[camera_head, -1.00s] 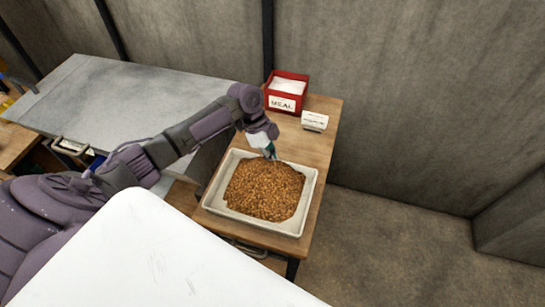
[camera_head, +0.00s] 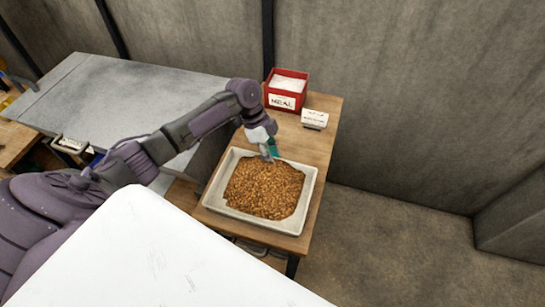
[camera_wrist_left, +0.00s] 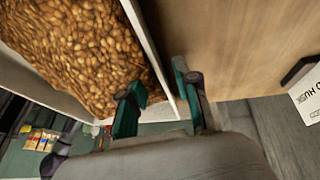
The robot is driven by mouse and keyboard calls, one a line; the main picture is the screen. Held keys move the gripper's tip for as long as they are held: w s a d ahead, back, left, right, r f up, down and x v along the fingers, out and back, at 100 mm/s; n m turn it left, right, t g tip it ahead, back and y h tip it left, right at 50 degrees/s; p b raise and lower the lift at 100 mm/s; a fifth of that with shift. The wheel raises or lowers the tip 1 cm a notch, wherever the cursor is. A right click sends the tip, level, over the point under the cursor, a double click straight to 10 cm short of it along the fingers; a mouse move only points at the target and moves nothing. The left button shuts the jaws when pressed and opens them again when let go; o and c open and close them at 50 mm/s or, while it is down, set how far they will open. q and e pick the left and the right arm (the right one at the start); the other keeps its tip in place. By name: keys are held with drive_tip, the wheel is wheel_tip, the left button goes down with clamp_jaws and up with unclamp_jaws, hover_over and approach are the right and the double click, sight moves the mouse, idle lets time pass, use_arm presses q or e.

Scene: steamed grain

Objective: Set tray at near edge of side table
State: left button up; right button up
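The pale tray (camera_head: 309,201), heaped with brown grain (camera_head: 264,189), sits flat on the wooden side table (camera_head: 318,148). Its near rim lies close to the table's near edge, with a narrow strip of wood showing. My left gripper (camera_head: 269,151) is at the tray's far rim. In the left wrist view my left gripper (camera_wrist_left: 158,96) has its green fingers apart, one on the grain side of the tray rim (camera_wrist_left: 150,50) and one outside, with a gap between. The fingertips are partly hidden. My right gripper is not in view.
A red box labelled MEAL (camera_head: 286,91) and a small white sign (camera_head: 314,119) stand at the table's far end. A grey bench (camera_head: 120,95) is to the left. A wall runs behind; open floor (camera_head: 400,240) lies to the right.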

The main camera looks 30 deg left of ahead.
use_arm(q)
drive_tip(key=b+v, duration=0.1)
drive_tip(key=v, duration=1)
drive_tip(key=shift+b, duration=0.4)
drive_tip(key=shift+s+r, duration=0.1)
drive_tip(key=shift+r, duration=0.05)
